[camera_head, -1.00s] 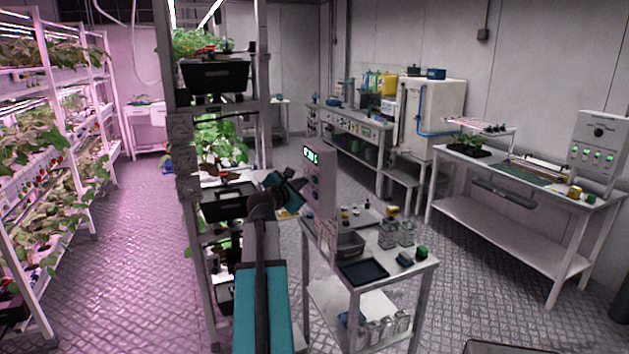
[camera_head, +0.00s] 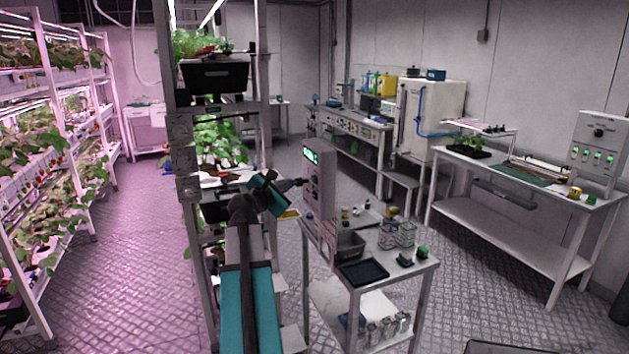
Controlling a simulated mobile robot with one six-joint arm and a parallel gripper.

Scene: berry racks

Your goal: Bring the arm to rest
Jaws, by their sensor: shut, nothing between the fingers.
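My arm (camera_head: 248,285) reaches up from the bottom of the head view, with teal covers on its links. Its wrist bends to the right at the elbow-high joint. My gripper (camera_head: 303,182) is small and dark in the picture, shut and empty. It appears just left of the grey control box (camera_head: 319,185) with a green display. Whether it touches the box I cannot tell. The arm hides part of the rack behind it.
A small white cart (camera_head: 352,291) with a dark tray (camera_head: 363,272) and wire baskets stands right of my arm. A rack with black bins (camera_head: 216,76) stands behind it. Plant shelves (camera_head: 60,130) line the left. The floor on the left is clear.

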